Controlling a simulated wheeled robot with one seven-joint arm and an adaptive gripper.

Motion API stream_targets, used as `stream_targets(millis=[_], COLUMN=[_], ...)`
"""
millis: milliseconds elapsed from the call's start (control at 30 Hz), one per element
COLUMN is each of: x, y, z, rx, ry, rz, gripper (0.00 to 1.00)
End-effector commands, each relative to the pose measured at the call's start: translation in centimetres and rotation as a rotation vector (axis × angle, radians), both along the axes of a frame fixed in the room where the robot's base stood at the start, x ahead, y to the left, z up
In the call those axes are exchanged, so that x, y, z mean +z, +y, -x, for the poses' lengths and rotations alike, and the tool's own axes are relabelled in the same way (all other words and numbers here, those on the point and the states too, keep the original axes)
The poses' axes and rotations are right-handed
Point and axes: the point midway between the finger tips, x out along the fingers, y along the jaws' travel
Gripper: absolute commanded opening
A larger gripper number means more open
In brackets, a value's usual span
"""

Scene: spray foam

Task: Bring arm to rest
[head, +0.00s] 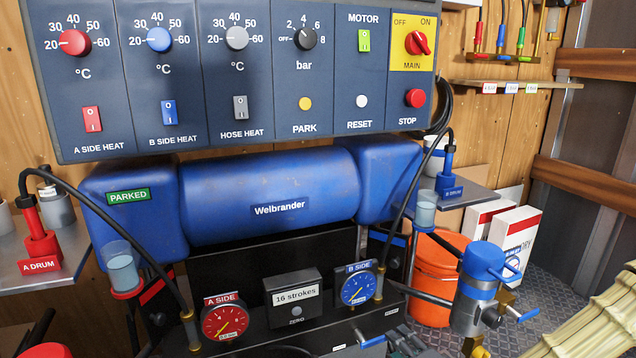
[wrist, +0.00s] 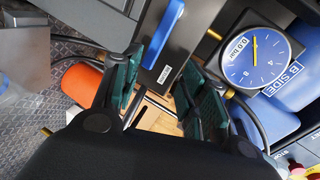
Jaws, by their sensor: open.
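My gripper (wrist: 165,92) is open in the wrist view, its two teal-padded fingers apart with nothing held between them. Beyond the fingers are a dark box with a blue handle (wrist: 164,34) and a small white label. The B side gauge (wrist: 255,52) is close by on the right of that view. In the head view the fingertips (head: 405,343) show at the bottom edge, right of the B side gauge (head: 358,287). The rest of my arm is out of that view.
The control panel (head: 250,75) spans the upper left, above the blue Welbrander machine (head: 270,195) with its PARKED label. An orange bucket (head: 437,270), a grey blue-topped pump (head: 478,300) and a coiled hose (head: 590,325) stand at the right. Hoses hang on both sides.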

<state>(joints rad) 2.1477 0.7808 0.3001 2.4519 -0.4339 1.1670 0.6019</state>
Motion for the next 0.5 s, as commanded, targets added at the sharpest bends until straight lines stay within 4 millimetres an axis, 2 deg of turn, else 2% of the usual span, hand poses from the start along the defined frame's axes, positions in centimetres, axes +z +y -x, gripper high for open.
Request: stream_targets(millis=[33, 200, 500], x=[-2.2, -8.6, -18.3], y=[0.7, 2.0, 2.5], z=[1.0, 4.6, 12.5], rx=[0.032, 0.136, 0.343], ry=[0.049, 0.194, 0.434], rz=[0.050, 0.207, 0.470], gripper=[0.43, 0.43, 0.43])
